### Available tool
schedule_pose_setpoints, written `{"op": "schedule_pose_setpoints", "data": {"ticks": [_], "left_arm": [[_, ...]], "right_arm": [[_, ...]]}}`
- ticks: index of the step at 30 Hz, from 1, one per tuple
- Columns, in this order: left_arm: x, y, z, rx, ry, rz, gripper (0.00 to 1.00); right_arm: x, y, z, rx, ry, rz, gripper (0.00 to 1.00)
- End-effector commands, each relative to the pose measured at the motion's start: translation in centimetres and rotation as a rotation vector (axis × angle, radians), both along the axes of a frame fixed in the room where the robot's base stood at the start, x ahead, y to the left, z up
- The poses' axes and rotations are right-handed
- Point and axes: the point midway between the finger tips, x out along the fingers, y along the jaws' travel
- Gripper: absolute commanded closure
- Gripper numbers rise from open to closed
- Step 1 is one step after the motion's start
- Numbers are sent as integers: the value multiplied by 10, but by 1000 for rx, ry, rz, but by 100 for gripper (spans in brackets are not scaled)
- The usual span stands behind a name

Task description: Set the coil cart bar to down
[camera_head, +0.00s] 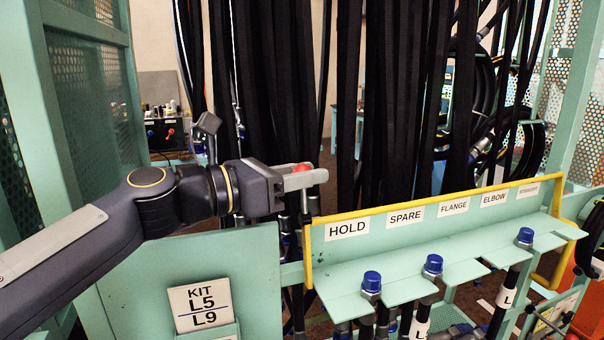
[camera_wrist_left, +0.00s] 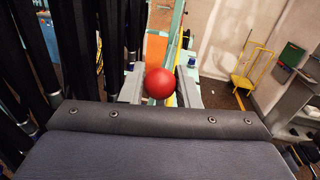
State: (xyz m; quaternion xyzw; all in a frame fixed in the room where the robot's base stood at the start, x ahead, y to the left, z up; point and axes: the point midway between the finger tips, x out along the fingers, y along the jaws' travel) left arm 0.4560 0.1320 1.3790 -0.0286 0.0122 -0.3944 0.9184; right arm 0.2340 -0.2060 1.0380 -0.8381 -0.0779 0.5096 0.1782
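My left gripper (camera_head: 305,178) reaches in from the left, beside the left end of the label panel. A red ball knob (camera_head: 303,167) sits between its fingers, its top showing above the near finger. In the left wrist view the red ball (camera_wrist_left: 160,84) fills the gap, and both fingers seem to press on it. A short stem (camera_head: 304,201) runs down below the ball; its lower end is lost among hoses. No part is marked as the coil cart bar, so I cannot tell how it is joined to the knob. My right gripper is not in view.
Black hoses (camera_head: 285,80) hang close behind the gripper. A yellow rail (camera_head: 420,203) edges the label panel, with blue-capped fittings (camera_head: 372,281) on the shelf below. A KIT L5/L9 sign (camera_head: 201,305) is at lower left. A yellow trolley (camera_wrist_left: 250,70) stands farther off on the floor.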

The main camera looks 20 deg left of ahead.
Motion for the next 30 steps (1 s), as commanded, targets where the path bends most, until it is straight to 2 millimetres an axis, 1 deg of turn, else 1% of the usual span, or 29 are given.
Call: {"op": "schedule_pose_setpoints", "data": {"ticks": [1, 3, 11, 17, 23, 30], "left_arm": [[0, 0, 0, 0, 0, 0, 92], [0, 0, 0, 0, 0, 0, 100], [-2, -1, 0, 5, -7, 0, 100], [-11, -7, -1, 38, -58, 0, 100], [-31, -20, -2, 114, -169, -1, 100], [-62, -41, -11, 237, -353, -1, 100]], "right_arm": [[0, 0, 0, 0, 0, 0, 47], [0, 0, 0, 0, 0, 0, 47], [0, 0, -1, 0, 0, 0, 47], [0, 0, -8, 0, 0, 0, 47], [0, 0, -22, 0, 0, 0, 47], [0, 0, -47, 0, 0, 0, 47]]}}
